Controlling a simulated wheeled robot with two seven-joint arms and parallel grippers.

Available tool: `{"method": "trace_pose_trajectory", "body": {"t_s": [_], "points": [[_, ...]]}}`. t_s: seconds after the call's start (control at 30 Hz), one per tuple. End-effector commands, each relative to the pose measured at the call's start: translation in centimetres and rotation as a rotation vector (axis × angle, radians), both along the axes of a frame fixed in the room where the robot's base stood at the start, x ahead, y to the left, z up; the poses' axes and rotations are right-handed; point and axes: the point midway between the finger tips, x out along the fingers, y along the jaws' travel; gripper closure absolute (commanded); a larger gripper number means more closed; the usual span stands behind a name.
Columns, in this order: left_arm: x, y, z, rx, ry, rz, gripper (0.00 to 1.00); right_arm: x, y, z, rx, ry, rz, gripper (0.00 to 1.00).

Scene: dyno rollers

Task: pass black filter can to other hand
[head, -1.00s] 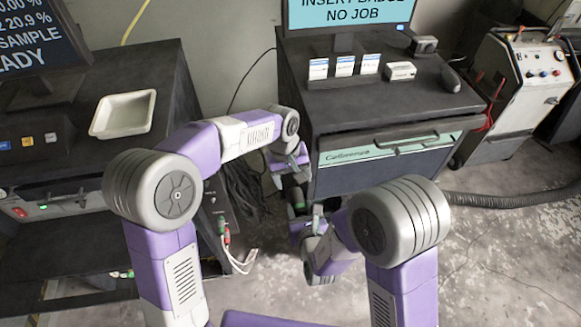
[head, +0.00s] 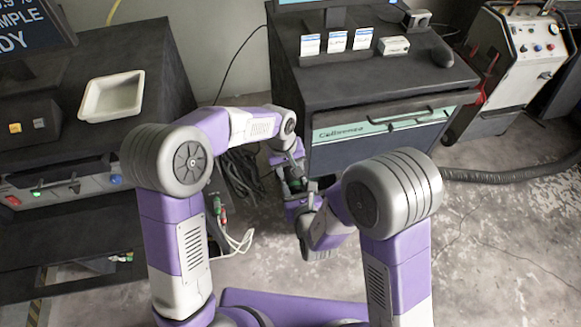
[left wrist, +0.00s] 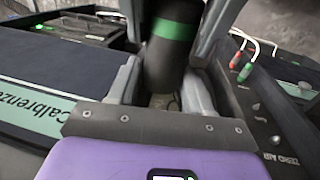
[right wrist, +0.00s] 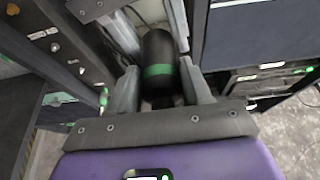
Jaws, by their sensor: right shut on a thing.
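The black filter can with a green band shows in the left wrist view (left wrist: 172,52) and the right wrist view (right wrist: 158,50). In the head view it is small and mostly hidden between my two grippers, in front of the middle cabinet. My right gripper (right wrist: 160,88) is shut on the can, with a finger on each side. My left gripper (left wrist: 165,85) faces it from the opposite end. Its fingers stand on both sides of the can and look open around it. The can is held in the air.
The middle cabinet (head: 385,128) with boxes on top stands just behind the grippers. A left bench holds a white tray (head: 113,96). Cables (head: 240,240) hang near the left arm. A grey cart (head: 515,65) stands at the right. Floor at the lower right is free.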

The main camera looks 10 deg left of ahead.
Motion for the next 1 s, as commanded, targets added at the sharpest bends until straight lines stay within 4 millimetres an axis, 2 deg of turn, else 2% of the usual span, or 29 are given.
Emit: {"method": "trace_pose_trajectory", "body": {"t_s": [0.03, 0.2, 0.23, 0.4, 0.67, 0.77, 0.87, 0.97, 1.0], "points": [[0.0, -0.1, 0.1, -0.003, -0.001, -0.001, 0.62, -0.1, 0.1, 0.0, 0.001, 0.0, 0.005, 0.83], [0.0, -0.2, 0.1, -0.004, -0.003, -0.002, 0.88, -0.1, 0.2, 0.0, 0.001, 0.0, 0.008, 0.83], [0.0, -0.3, 0.1, -0.004, -0.003, -0.003, 0.88, -0.1, 0.3, 0.0, 0.001, 0.0, 0.008, 0.49], [0.0, -0.3, 0.1, -0.005, -0.003, -0.002, 0.88, -0.1, 0.2, 0.0, 0.001, 0.0, 0.007, 0.23], [0.0, -0.2, 0.1, -0.003, -0.002, -0.001, 0.88, -0.1, 0.1, 0.0, 0.0, 0.002, 0.004, 0.22], [0.0, -0.1, 0.1, -0.002, -0.002, -0.001, 0.88, -0.3, -0.2, -0.7, 0.003, 0.035, -0.018, 0.22], [0.0, -0.1, 0.1, -0.002, -0.002, -0.001, 0.88, -0.9, -1.3, -2.8, 0.014, 0.134, -0.086, 0.22], [0.0, -0.1, 0.1, -0.002, -0.002, -0.001, 0.88, -2.2, -3.6, -6.0, 0.032, 0.294, -0.227, 0.22], [0.0, -0.1, 0.1, -0.002, -0.002, -0.001, 0.88, -2.8, -5.1, -7.3, 0.039, 0.362, -0.307, 0.22]]}}
